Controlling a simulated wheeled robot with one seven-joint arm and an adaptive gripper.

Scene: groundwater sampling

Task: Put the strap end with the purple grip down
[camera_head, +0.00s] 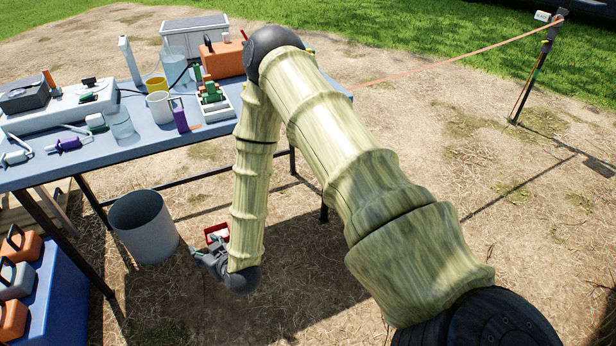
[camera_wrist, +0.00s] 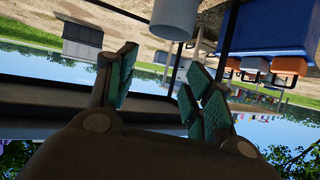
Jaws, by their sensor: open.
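A small purple grip (camera_head: 68,144) with a pale metal end lies on the left part of the blue-grey table (camera_head: 150,138), near its front edge. I take it for the strap end with the purple grip, but it is small and no strap is clear on it. My gripper (camera_head: 206,258) hangs low beside the table's front, below the tabletop and well away from the purple grip. In the wrist view my gripper (camera_wrist: 160,92) has its teal-padded fingers apart with nothing between them. The purple grip is not seen in the wrist view.
A grey bin (camera_head: 143,228) stands on the ground left of my gripper. A small red item (camera_head: 216,232) shows just behind the gripper. Cups, a purple-sided piece (camera_head: 180,119) and an orange box (camera_head: 222,58) crowd the table. A blue crate (camera_head: 50,300) is at lower left.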

